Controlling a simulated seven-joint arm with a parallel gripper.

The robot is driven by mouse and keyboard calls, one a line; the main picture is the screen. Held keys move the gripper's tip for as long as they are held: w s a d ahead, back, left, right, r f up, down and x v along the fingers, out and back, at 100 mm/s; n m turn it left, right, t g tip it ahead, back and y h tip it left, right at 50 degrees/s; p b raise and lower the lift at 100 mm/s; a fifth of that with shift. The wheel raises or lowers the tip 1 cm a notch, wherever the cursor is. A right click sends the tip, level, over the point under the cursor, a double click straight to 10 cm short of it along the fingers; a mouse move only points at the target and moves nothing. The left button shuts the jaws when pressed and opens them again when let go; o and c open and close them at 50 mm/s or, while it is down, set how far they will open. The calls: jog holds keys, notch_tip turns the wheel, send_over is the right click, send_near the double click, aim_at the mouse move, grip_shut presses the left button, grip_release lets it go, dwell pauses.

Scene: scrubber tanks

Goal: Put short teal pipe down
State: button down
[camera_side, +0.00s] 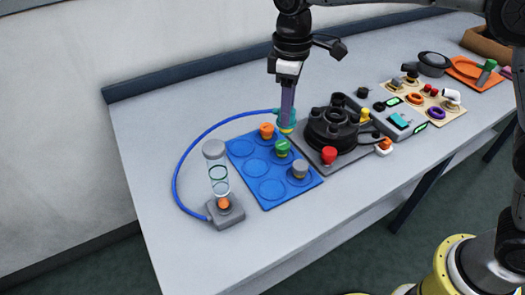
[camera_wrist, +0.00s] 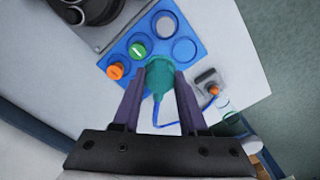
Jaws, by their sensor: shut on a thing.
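My gripper (camera_side: 288,108) points down with its purple fingers shut on the short teal pipe (camera_side: 286,118). The pipe's lower end looks yellow in the side view, and a blue hose (camera_side: 194,143) runs from it. In the wrist view the pipe (camera_wrist: 160,78) sits between the fingertips of my gripper (camera_wrist: 160,88). It appears by the far corner of the blue tray (camera_side: 248,175), near the orange-capped piece (camera_side: 266,130). Its height above the surface is hard to tell.
A black round device (camera_side: 333,127) with a red knob (camera_side: 329,154) stands close right of the pipe. Panels (camera_side: 425,100) lie further right. The table's left part is clear.

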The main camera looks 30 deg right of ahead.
jog(key=shift+w+a+f, duration=0.9)
jog(key=shift+w+f, duration=1.2)
jog(key=shift+f, duration=0.05)
jog(key=shift+w+a+f, duration=0.9)
jog(key=shift+w+f, duration=1.15)
jog(key=shift+f, duration=0.1)
jog(key=shift+w+a+f, duration=0.9)
jog(key=shift+w+f, duration=1.2)
jog(key=shift+f, duration=0.05)
jog(key=shift+c, duration=2.2)
grip_release()
jog(key=shift+f, duration=0.15)
notch_tip(320, 180, up, 12)
